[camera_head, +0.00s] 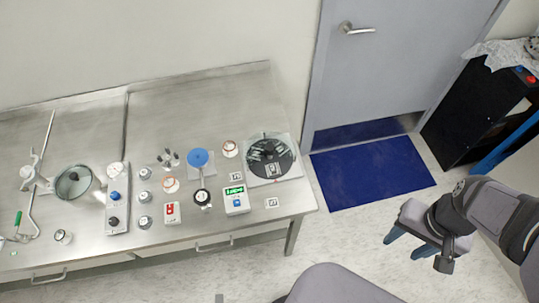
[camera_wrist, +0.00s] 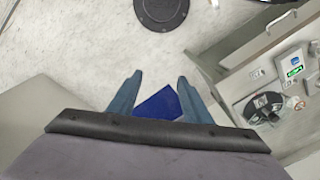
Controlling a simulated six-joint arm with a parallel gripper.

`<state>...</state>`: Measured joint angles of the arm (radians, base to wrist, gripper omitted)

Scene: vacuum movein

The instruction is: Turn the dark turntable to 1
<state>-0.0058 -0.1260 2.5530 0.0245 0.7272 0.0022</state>
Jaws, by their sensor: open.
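The dark turntable (camera_head: 270,158) is a round black disc with pale markings, set on a light square base at the right end of the steel table. It also shows at the right of the wrist view (camera_wrist: 265,106). Its markings are too small to read. My gripper (camera_head: 411,246) is at the right in the head view, past the table's right end and well apart from the turntable. In the wrist view its two blue fingers (camera_wrist: 155,82) are spread with nothing between them, the floor and part of the blue mat behind them.
The steel table (camera_head: 215,95) holds a blue knob (camera_head: 198,158), a device with a green display (camera_head: 235,200), a red-buttoned box (camera_head: 172,213) and several small parts left of the turntable. A blue mat (camera_head: 373,173) lies before a grey door (camera_head: 390,70). A black cabinet (camera_head: 475,110) stands at right.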

